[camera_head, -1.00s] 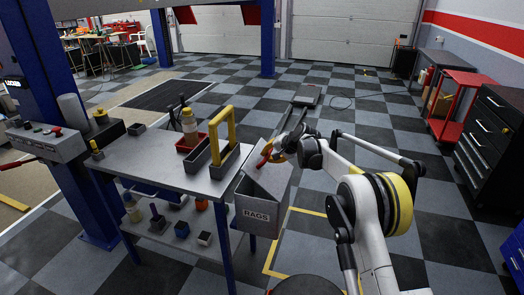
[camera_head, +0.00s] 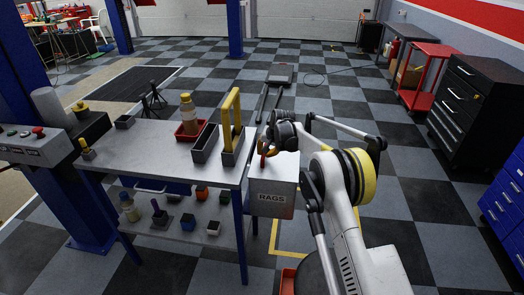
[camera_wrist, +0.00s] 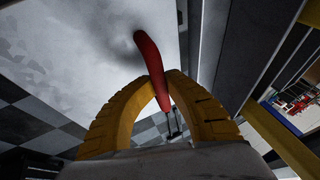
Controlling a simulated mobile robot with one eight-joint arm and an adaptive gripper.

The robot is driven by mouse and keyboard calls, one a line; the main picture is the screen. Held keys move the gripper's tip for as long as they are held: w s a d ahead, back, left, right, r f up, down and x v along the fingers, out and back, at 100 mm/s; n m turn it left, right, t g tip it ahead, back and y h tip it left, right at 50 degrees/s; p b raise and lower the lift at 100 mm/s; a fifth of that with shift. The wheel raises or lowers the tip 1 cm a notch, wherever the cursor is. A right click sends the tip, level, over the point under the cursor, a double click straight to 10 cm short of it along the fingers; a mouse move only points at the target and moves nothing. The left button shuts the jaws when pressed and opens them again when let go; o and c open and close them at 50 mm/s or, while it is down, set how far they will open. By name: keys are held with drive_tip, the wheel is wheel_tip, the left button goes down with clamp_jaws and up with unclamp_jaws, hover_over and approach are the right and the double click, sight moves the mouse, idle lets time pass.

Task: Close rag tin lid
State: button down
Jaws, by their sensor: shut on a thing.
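The rag tin (camera_head: 271,199), a grey box marked RAGS, stands at the right end of the workbench. Its pale grey lid (camera_head: 277,170) looks level or nearly level over the top; I cannot tell whether a gap is left. My gripper (camera_head: 268,149) is at the far side of the lid, at its red handle (camera_head: 263,155). In the wrist view, the yellow fingers (camera_wrist: 160,88) are shut around the red handle (camera_wrist: 149,62), and the lid's grey surface (camera_wrist: 70,50) fills the upper left. The finger contact is partly hidden in the head view.
The workbench (camera_head: 140,150) stands close left of the tin, bearing a yellow-handled tray (camera_head: 232,120), a red tray with a bottle (camera_head: 187,118) and a grey bin (camera_head: 204,143). Checkered floor to the right is clear up to the black drawer cabinet (camera_head: 470,105).

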drive_tip(key=c, duration=1.4)
unclamp_jaws()
drive_tip(key=shift+s+a, duration=0.1)
drive_tip(key=shift+a, duration=0.15)
drive_tip(key=shift+d, duration=0.15)
drive_tip(key=v, duration=1.2)
